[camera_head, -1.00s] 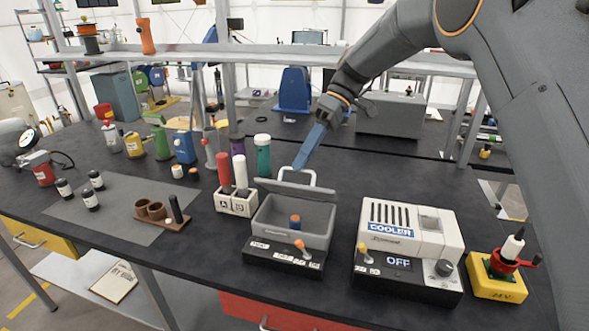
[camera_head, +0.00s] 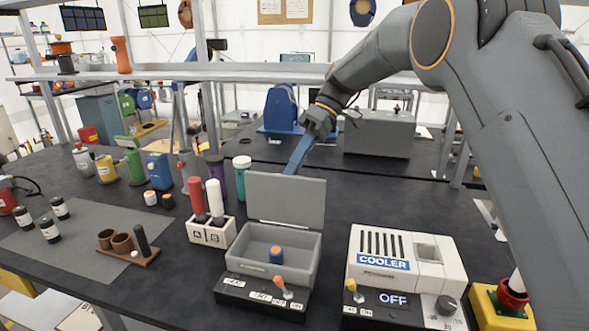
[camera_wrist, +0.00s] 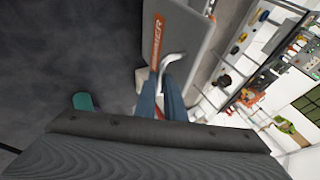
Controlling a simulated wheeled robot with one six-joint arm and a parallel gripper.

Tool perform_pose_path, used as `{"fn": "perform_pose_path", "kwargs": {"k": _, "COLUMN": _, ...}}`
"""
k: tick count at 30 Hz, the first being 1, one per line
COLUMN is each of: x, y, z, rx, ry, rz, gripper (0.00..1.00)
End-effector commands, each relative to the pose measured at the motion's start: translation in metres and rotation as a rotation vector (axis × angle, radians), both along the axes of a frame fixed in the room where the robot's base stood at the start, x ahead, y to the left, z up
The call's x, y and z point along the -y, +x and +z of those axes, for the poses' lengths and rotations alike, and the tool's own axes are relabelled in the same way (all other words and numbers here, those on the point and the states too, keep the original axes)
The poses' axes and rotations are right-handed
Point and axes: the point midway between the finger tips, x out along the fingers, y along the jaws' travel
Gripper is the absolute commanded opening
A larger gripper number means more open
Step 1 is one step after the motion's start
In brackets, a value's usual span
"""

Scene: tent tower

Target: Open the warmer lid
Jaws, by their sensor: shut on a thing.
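The warmer (camera_head: 268,262) is a grey box on a black base with an orange-tipped lever at its front. Its lid (camera_head: 287,198) stands raised, close to upright, at the back of the box. An orange-and-blue capped item sits inside the open box. My gripper (camera_head: 296,160) is behind the lid, its blue fingers reaching down to the lid's back. In the wrist view the fingers (camera_wrist: 161,98) are closed at the metal lid handle (camera_wrist: 170,62), beside the lid's orange label. The handle is hidden behind the lid in the head view.
The white cooler (camera_head: 405,262), reading OFF, stands to the right of the warmer. A white A/B rack (camera_head: 209,232) with red and white tubes is close on the left. A yellow box (camera_head: 500,312) is at the far right. A shelf crosses behind.

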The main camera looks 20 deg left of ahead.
Motion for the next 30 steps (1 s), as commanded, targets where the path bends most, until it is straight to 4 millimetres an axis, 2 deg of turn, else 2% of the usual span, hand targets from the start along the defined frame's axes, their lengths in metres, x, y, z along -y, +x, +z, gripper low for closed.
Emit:
{"fn": "perform_pose_path", "kwargs": {"k": 1, "x": 0.002, "y": -0.003, "z": -0.010, "rx": -0.012, "ry": -0.013, "rz": 0.008, "gripper": 0.00}}
{"fn": "perform_pose_path", "kwargs": {"k": 14, "x": 0.000, "y": -0.004, "z": -0.010, "rx": -0.013, "ry": -0.012, "rz": 0.010, "gripper": 0.00}}
{"fn": "perform_pose_path", "kwargs": {"k": 15, "x": 0.000, "y": -0.004, "z": -0.010, "rx": -0.012, "ry": -0.012, "rz": 0.010, "gripper": 0.14}}
{"fn": "perform_pose_path", "kwargs": {"k": 18, "x": 0.001, "y": -0.002, "z": -0.008, "rx": -0.011, "ry": -0.009, "rz": 0.007, "gripper": 0.28}}
{"fn": "perform_pose_path", "kwargs": {"k": 30, "x": 0.005, "y": 0.006, "z": 0.001, "rx": -0.005, "ry": -0.003, "rz": -0.001, "gripper": 0.28}}
